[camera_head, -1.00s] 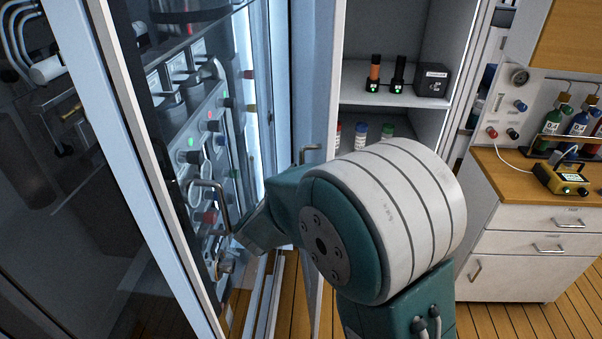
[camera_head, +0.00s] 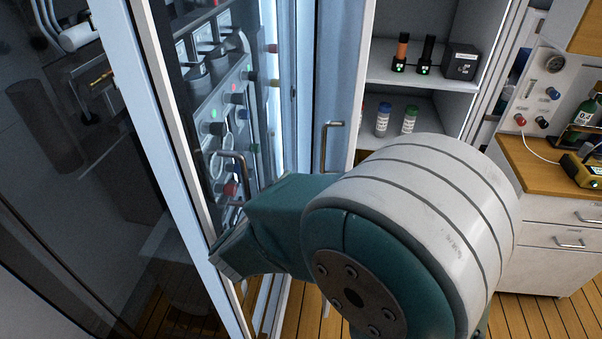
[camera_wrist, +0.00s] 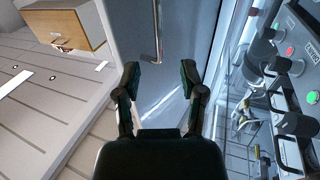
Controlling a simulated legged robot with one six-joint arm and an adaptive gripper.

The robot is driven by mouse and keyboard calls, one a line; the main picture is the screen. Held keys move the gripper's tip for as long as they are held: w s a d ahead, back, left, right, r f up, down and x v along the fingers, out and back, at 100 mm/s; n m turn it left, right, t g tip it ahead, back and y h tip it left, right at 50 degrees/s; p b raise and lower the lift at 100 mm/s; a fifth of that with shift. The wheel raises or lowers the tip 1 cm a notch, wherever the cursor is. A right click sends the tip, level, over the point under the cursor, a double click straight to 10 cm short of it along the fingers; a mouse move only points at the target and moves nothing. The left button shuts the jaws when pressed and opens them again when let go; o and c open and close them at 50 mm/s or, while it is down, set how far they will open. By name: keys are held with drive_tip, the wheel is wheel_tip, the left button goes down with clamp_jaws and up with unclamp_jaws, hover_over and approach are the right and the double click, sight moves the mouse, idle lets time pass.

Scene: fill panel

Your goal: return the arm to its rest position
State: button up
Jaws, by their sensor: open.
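My gripper (camera_wrist: 161,78) shows in the wrist view with its two dark fingers spread apart and nothing between them. Beyond the fingers is a blue-grey door panel (camera_wrist: 180,30) with a metal handle. In the head view my teal and white arm fills the lower middle and right and bends left toward the cabinet frame. The gripper's fingers cannot be seen there. The fill panel (camera_head: 225,110), with valves, knobs and coloured lights, stands behind the arm at the left. Part of it also shows at the right of the wrist view (camera_wrist: 292,75).
A glass door (camera_head: 60,190) with a pale frame stands at left. An open door's handle (camera_head: 325,145) is close above my arm. Shelves (camera_head: 425,75) hold small devices and capped bottles. A counter (camera_head: 545,165) with drawers is at right. Wooden floor shows below.

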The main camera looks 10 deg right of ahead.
idle(0.4)
wheel_tip(320, 180, up, 6)
drive_tip(key=s+n+g+y, duration=0.1)
drive_tip(key=n+y, duration=0.5)
drive_tip(key=y, duration=0.7)
drive_tip(key=s+d+f+g+h, duration=0.1)
drive_tip(key=s+d+g, duration=0.3)
drive_tip(key=s, duration=0.5)
drive_tip(key=s+d+f+g+h, duration=0.1)
drive_tip(key=s+d+f+g, duration=0.1)
drive_tip(key=s+d+g, duration=0.2)
drive_tip(key=s+d, duration=0.3)
drive_tip(key=s, duration=0.3)
drive_tip(key=shift+d+f+n+h, duration=0.2)
drive_tip(key=shift+n+h, duration=0.1)
drive_tip(key=shift+n, duration=0.1)
